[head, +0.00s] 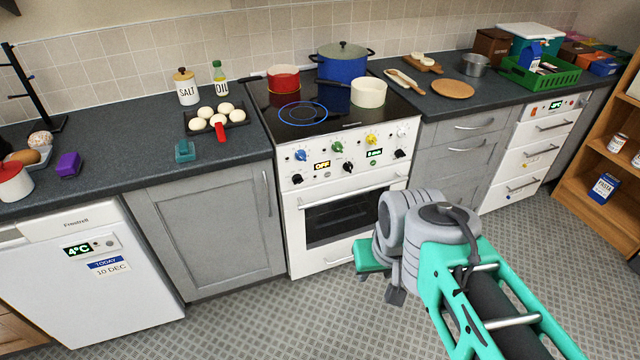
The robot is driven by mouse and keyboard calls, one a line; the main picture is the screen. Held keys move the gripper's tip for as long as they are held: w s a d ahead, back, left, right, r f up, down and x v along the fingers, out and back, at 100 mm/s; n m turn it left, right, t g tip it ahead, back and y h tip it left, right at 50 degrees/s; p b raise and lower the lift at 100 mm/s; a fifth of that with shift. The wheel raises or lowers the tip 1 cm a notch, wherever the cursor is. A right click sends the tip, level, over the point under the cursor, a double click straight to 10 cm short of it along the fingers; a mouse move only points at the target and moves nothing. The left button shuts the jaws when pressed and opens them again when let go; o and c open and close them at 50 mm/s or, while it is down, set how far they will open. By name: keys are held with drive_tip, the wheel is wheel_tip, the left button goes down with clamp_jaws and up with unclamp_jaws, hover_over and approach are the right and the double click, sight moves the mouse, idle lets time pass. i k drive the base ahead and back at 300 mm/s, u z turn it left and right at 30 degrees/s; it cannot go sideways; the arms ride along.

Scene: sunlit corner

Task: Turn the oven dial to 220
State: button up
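The white oven (345,213) stands in the middle of the counter run. Its front panel has an upper row of blue, green, yellow and white knobs. A lower row has a black left dial (297,179), a black middle dial (348,167) and a black right dial (400,153). An amber display (322,165) between the left and middle dials reads OFF. A green display (374,153) seems to read 0 min. No dial number is readable. My gripper (372,262) is low in front of the oven's right side, apart from the dials. My wrist mostly hides its fingers.
The oven door handle (352,193) sticks out below the panel. A red pot (284,80), a blue pot (342,64) and a cream pan (368,93) stand on the hob. A red-handled egg tray (240,118) lies on the left counter. The floor (240,325) before the oven is clear.

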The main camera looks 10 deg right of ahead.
sight(297, 179)
drive_tip(key=z, duration=0.05)
drive_tip(key=k, duration=1.05)
drive_tip(key=u, duration=0.7)
drive_tip(key=i, duration=1.65)
drive_tip(key=z, duration=0.75)
